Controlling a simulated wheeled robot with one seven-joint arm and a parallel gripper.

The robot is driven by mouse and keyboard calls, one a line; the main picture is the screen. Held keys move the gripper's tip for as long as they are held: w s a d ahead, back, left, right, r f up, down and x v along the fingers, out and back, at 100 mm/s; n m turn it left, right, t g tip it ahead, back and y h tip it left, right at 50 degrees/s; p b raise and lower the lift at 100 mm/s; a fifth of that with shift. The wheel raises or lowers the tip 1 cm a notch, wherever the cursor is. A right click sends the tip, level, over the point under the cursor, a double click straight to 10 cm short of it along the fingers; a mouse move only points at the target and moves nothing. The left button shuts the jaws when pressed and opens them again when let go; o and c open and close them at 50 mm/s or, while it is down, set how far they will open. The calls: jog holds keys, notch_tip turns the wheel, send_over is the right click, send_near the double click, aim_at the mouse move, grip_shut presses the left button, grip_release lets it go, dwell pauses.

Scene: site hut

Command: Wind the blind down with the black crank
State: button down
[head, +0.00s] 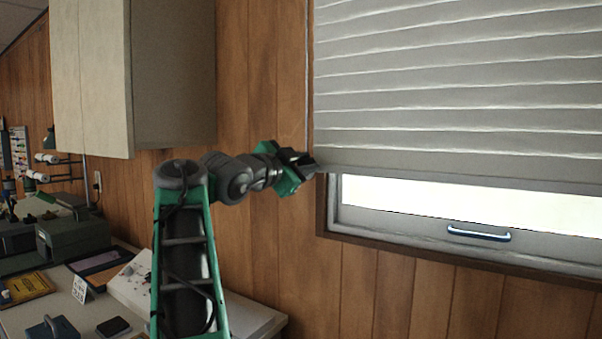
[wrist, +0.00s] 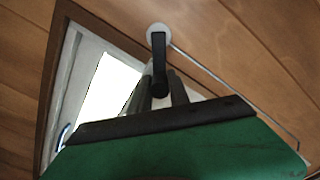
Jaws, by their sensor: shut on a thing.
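The blind (head: 450,95) is pale and slatted and covers most of the window in the head view; a strip of bright glass (head: 430,208) shows below its bottom edge. The black crank (wrist: 158,62) shows in the wrist view, fixed to a round white mount (wrist: 158,32) on the wood wall beside the window frame. My gripper (wrist: 161,84) is shut on the lower end of the crank, with a finger on each side. In the head view my gripper (head: 308,164) is at the blind's lower left corner, and the crank cannot be made out there.
The window frame (head: 385,225) has a blue handle (head: 478,233). A wall cabinet (head: 130,75) hangs at upper left. A cluttered worktop (head: 50,315) with a phone (head: 113,327) and boxes lies at lower left. The wall below the window is clear.

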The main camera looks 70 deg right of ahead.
notch_tip(320, 180, down, 6)
jog(key=m+b, duration=0.9)
jog(key=m, duration=0.3)
jog(key=shift+f+m+b, duration=0.2)
jog(key=shift+m+b, duration=0.15)
jog(key=shift+m, duration=0.05)
jog(key=c, duration=1.5)
grip_release()
jog(key=shift+w, duration=0.15)
jog(key=shift+o, duration=1.2)
jog(key=shift+r, duration=0.1)
jog(key=shift+a, duration=0.1)
